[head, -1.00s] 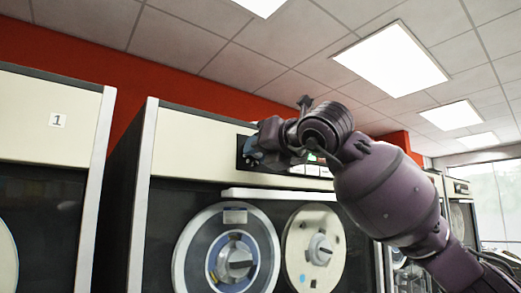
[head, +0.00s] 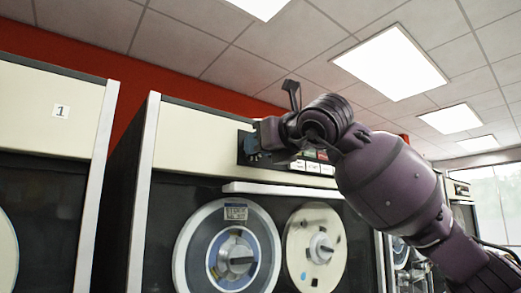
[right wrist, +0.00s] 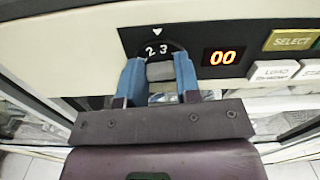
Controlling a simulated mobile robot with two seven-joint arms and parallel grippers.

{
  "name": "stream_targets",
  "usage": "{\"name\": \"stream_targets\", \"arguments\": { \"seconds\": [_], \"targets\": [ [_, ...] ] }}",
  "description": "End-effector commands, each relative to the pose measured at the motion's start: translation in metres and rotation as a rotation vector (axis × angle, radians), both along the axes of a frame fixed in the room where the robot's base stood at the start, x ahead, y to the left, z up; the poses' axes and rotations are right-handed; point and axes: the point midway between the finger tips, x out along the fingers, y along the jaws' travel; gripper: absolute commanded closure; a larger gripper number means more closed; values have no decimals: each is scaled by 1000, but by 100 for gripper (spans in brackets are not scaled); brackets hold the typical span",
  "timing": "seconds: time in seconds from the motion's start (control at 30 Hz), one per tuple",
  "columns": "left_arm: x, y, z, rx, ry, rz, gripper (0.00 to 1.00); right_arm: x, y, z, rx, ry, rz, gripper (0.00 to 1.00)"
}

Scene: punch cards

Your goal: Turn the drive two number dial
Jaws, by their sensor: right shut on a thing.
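The number dial (right wrist: 161,50) is a dark round dial at the top of the right wrist view, with the numbers 2 and 3 showing below a white triangle mark. My right gripper (right wrist: 160,80) has its two blue fingers shut on the dial's grey grip. The triangle points between the 2 and the 3. The rest of the dial face is hidden by the fingers. In the head view my right gripper (head: 251,144) is at the dark control panel on the second tape drive (head: 195,132), and it hides the dial there. My left gripper is not in view.
Right of the dial are a red display (right wrist: 222,58) reading 00, a SELECT button (right wrist: 291,40) and a white LOAD button (right wrist: 278,71). Below the panel are two tape reels (head: 228,255). A drive labelled 1 (head: 62,111) stands at left.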

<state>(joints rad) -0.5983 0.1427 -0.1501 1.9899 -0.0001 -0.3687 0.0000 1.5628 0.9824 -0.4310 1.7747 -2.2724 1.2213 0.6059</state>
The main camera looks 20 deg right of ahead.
Motion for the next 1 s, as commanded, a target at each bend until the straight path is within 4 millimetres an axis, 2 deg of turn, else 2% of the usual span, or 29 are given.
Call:
{"name": "stream_targets", "arguments": {
  "seconds": [0.4, 0.93, 0.97, 1.0],
  "targets": [
    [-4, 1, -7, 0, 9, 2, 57, 0, 1, 0, -182, -66, -1, 93],
    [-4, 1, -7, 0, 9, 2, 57, -1, 1, 0, -205, -75, -1, 93],
    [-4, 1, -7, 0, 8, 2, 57, -1, 1, 0, -204, -74, -1, 65],
    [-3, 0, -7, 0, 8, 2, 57, -1, 1, 0, -204, -74, -1, 58]
  ]
}}
